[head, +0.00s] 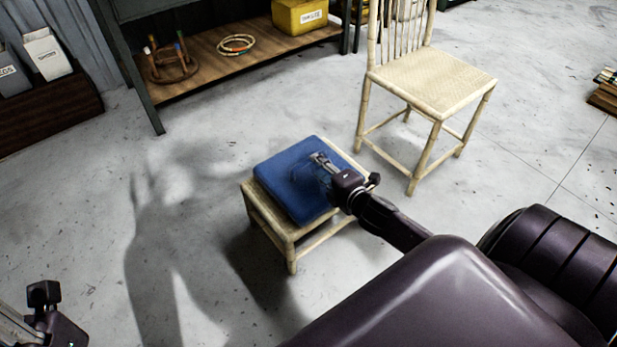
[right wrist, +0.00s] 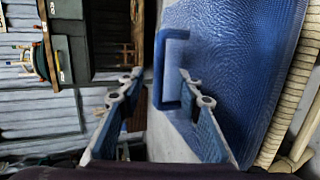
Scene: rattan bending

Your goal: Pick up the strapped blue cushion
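The blue cushion (head: 290,185) lies flat on a low rattan stool (head: 292,236). It also fills the upper right of the right wrist view (right wrist: 232,65). A blue strap loop (right wrist: 158,75) stands out from the cushion's surface in the right wrist view. My right gripper (head: 318,160) is over the cushion's right half. In the right wrist view its fingers (right wrist: 160,82) are apart, with the strap between their tips; I see no grip on it. Part of my left gripper (head: 44,296) shows at the lower left, away from the cushion; its fingers are unclear.
A rattan chair (head: 430,80) stands behind and right of the stool. A shelf (head: 215,62) at the back holds a yellow bin (head: 300,15) and a ring coil (head: 236,44). Boxes (head: 47,53) stand at the far left. The floor left of the stool is clear.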

